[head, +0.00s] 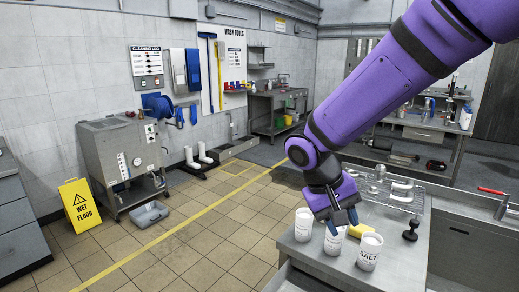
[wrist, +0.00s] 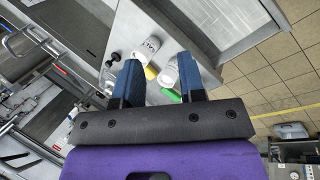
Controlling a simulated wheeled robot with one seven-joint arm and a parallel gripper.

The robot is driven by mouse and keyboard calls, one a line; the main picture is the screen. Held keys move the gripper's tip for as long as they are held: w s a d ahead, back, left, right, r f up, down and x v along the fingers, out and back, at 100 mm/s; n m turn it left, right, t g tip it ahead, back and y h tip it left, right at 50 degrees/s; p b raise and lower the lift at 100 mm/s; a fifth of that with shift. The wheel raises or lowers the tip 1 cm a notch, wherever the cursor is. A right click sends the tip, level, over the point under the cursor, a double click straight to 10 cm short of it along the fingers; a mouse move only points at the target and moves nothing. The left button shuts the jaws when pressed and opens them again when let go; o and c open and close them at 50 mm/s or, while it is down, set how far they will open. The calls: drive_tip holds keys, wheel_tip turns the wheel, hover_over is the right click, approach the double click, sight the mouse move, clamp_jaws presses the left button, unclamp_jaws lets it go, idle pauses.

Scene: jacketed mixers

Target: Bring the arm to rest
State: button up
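My gripper (head: 342,222) hangs at the end of my purple arm, low over the near left part of the steel counter (head: 400,268), fingers pointing down. In the wrist view my gripper (wrist: 159,66) has its two blue fingers wide apart. White containers show beyond them, and nothing appears clamped between them. In the head view the containers are a left one (head: 303,225), a middle one (head: 333,243) partly hidden by the gripper, and a right one (head: 369,252) marked SALT. I cannot tell whether a finger touches the middle one.
A yellow block (head: 360,230) lies behind the containers. A wire rack (head: 392,190) and a black-knobbed item (head: 411,230) are also on the counter. A sink area lies to the right. A steel machine (head: 122,163) and yellow wet-floor sign (head: 79,205) stand left; tiled floor between is mostly clear.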

drive_tip(key=s+d+r+m+t+y, duration=0.1)
drive_tip(key=s+d+r+t+y, duration=0.4)
drive_tip(key=s+d+r, duration=0.8)
drive_tip(key=shift+s+d+t, duration=0.5)
drive_tip(key=shift+s+d, duration=0.15)
drive_tip(key=shift+s, duration=0.6)
